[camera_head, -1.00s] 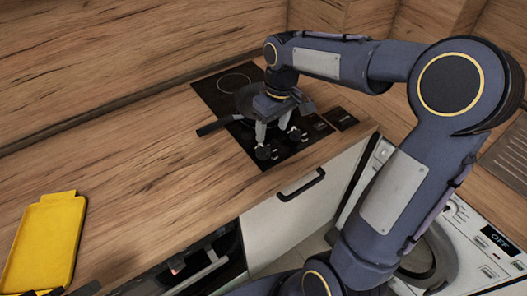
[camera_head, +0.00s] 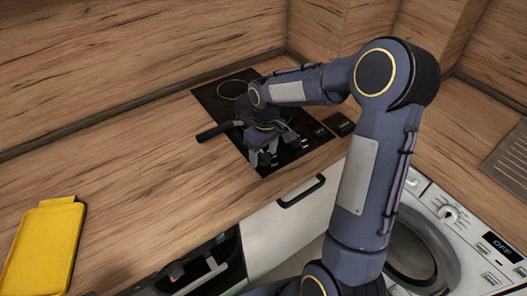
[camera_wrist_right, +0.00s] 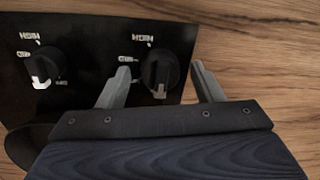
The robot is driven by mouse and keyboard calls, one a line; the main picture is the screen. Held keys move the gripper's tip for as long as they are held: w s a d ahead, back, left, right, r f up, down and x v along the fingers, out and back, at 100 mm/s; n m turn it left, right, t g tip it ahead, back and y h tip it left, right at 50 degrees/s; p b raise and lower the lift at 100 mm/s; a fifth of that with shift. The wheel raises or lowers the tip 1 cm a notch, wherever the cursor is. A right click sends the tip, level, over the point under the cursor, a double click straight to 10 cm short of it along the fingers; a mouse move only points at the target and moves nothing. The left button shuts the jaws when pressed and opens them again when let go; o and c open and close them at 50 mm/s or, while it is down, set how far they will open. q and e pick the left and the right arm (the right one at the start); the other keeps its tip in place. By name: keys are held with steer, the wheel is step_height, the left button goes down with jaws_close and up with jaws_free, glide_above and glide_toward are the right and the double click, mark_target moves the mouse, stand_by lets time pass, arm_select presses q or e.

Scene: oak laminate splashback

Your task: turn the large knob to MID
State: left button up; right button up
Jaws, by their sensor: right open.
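In the right wrist view two black knobs sit on the black hob panel (camera_wrist_right: 95,100): a left knob (camera_wrist_right: 45,66) and a right knob (camera_wrist_right: 160,70). They look close in size; I cannot tell surely which is the large one. Each has printed labels, HIGH above and MID at its upper left. The white mark on each knob points toward the picture bottom, away from MID. My right gripper (camera_wrist_right: 161,82) is open, with one finger on each side of the right knob and gaps visible. In the head view the right gripper (camera_head: 265,158) is low over the hob's front edge and hides part of the knobs.
A dark pan with a handle (camera_head: 214,131) stands on the hob (camera_head: 213,97) beside my right gripper. A yellow board (camera_head: 42,250) lies on the worktop at the left. A washing machine (camera_head: 455,225) is at the right. The worktop's middle is clear.

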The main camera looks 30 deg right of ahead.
steer(key=c, duration=1)
steer(key=shift+o, duration=0.2)
steer(key=shift+m, duration=0.4)
steer(key=m+b, duration=0.1)
steer(key=m, duration=0.2)
steer(key=m+b, duration=0.1)
steer(key=m, duration=0.3)
steer(key=shift+m, duration=0.3)
steer(key=m, duration=0.5)
steer(key=shift+s+t, duration=0.1)
steer(key=shift+t, duration=0.2)
steer(key=m, duration=0.6)
steer(key=shift+h+p, duration=0.3)
steer(key=shift+p, duration=0.1)
steer(key=shift+m, duration=0.3)
